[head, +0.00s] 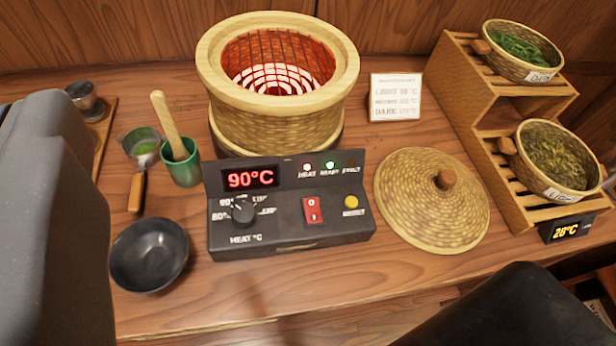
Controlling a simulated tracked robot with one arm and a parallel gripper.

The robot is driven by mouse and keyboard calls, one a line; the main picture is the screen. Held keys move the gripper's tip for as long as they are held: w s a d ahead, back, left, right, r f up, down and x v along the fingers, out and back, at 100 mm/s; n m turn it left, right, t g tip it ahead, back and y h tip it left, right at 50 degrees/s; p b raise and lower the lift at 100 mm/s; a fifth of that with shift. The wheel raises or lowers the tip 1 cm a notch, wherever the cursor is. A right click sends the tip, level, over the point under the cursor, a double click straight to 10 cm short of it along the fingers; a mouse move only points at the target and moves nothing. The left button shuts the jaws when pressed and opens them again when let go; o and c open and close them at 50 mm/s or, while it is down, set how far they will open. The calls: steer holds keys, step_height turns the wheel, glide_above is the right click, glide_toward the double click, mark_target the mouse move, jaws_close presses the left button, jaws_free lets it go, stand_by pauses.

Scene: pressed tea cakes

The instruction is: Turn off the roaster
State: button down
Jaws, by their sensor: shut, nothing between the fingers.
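The roaster (235,125) is a round woven basket with a pale rim at the back centre. Its coil (278,80) glows red inside. The black control box (290,238) in front shows 90°C on a red display (250,178). A heat knob (243,210) is at its left, a red rocker switch (313,210) right of centre, and a yellow button (351,202) at its right. The heat and ready lamps are lit; the third is dark. I cannot tell which side of the rocker is pressed. My gripper's fingers are not in view; only dark parts of my body show at left and lower right.
A woven lid (432,205) lies right of the control box. A black bowl (149,255), green cup (182,168) and strainer (141,150) stand left. A wooden rack (480,110) holds two tea baskets. A small sign (395,97) stands behind. The table's front strip is clear.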

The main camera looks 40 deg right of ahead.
steer(key=n+g+p, duration=1.4)
steer(key=n+p, duration=0.1)
steer(key=p, duration=1.1)
glide_above(313, 202)
steer(key=s, duration=0.2)
step_height(313, 202, down, 16)
steer(key=f, duration=0.1)
steer(key=shift+a+r, duration=0.25)
steer(key=shift+a, duration=0.1)
steer(key=f, duration=0.4)
steer(key=w+f, duration=0.1)
steer(key=f, duration=0.9)
steer(key=shift+w+d, duration=0.25)
steer(key=shift+w, duration=0.05)
